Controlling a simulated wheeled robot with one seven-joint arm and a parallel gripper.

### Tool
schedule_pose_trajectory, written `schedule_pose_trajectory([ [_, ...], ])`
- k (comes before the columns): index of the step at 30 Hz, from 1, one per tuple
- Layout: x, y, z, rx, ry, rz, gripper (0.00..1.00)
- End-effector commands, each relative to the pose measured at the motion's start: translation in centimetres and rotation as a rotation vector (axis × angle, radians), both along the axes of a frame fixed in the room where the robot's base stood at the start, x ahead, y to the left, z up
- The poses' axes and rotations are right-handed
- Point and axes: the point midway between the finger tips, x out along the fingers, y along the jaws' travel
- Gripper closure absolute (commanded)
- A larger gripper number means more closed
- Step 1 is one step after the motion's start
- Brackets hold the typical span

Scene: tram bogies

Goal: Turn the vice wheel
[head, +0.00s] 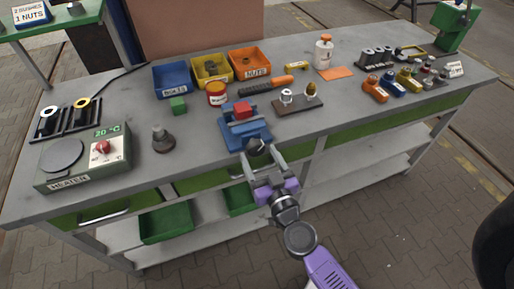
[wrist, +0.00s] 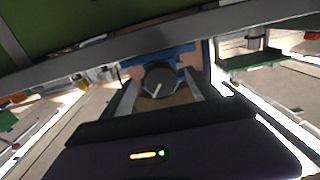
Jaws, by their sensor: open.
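The blue vice (head: 243,128) stands at the front edge of the workbench, with a red block (head: 242,110) at its top. Its dark round wheel (head: 257,150) faces me at the bench edge; in the wrist view the wheel (wrist: 159,78) shows a light pointer line. My gripper (head: 262,162) is open, with one finger on either side of the wheel in the head view. In the wrist view my gripper (wrist: 160,98) also has its fingers to the left and right of the wheel. I cannot tell whether they touch it.
The grey workbench (head: 205,150) holds a heater (head: 82,160) at left and blue, yellow and orange bins (head: 171,80) behind the vice. Green drawers and a lower shelf (head: 345,172) lie below. Floor in front is clear.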

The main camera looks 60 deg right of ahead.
Motion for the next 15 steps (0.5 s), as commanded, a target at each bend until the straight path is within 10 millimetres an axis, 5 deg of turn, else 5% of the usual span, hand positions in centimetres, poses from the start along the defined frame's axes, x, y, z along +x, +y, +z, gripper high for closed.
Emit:
schedule_pose_trajectory([
  [15,2.1,-1.4,0.0,0.001,0.001,0.000,0.30],
])
